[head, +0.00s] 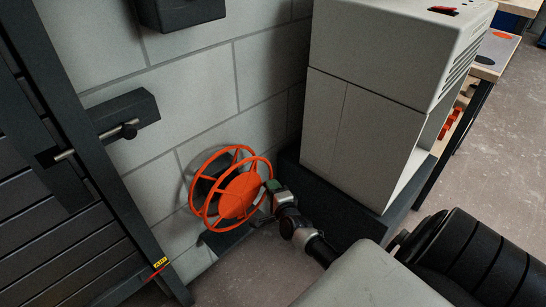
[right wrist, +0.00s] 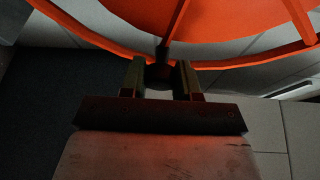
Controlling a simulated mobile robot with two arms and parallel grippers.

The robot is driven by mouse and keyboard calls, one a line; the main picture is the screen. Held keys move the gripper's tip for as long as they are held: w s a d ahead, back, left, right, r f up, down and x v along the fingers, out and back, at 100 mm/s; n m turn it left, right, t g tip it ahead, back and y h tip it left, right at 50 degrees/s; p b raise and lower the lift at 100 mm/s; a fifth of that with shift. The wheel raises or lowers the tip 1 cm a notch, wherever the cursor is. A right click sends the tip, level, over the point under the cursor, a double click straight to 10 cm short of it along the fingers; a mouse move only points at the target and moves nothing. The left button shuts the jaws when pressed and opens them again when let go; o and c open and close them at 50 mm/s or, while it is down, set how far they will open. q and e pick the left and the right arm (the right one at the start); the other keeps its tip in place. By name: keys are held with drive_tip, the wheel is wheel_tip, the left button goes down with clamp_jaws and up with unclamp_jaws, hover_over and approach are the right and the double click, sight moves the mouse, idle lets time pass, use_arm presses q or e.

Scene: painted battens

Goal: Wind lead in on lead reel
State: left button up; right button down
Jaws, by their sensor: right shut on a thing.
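The lead reel (head: 237,196) is an orange spoked wheel with a solid orange centre disc, mounted low by the grey block wall. A dark drum shows behind its rim; I cannot make out the lead on it. My right gripper (head: 267,190) is at the reel's right side. In the right wrist view, my right gripper (right wrist: 160,80) is shut on a dark handle (right wrist: 160,72) at the rim of the orange reel (right wrist: 215,20). The fingers hide part of the handle. My left gripper is not in view.
A large pale cabinet (head: 365,130) on a dark base stands close to the right of the reel. A dark slatted door (head: 50,245) with a latch bar is at left. A workbench (head: 492,55) is at the far right. Bare floor (head: 265,270) lies in front of the reel.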

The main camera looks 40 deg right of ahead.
drive_tip(key=shift+f, duration=0.1)
idle(0.3)
drive_tip(key=c, duration=0.8)
unclamp_jaws()
drive_tip(key=shift+s, duration=0.1)
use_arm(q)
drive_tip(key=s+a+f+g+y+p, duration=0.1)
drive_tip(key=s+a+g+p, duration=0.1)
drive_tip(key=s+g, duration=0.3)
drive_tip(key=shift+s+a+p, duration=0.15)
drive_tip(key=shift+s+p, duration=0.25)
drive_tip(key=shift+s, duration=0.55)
use_arm(e)
drive_tip(key=v, duration=1)
drive_tip(key=shift+s+a, duration=0.15)
drive_tip(key=shift+s, duration=0.15)
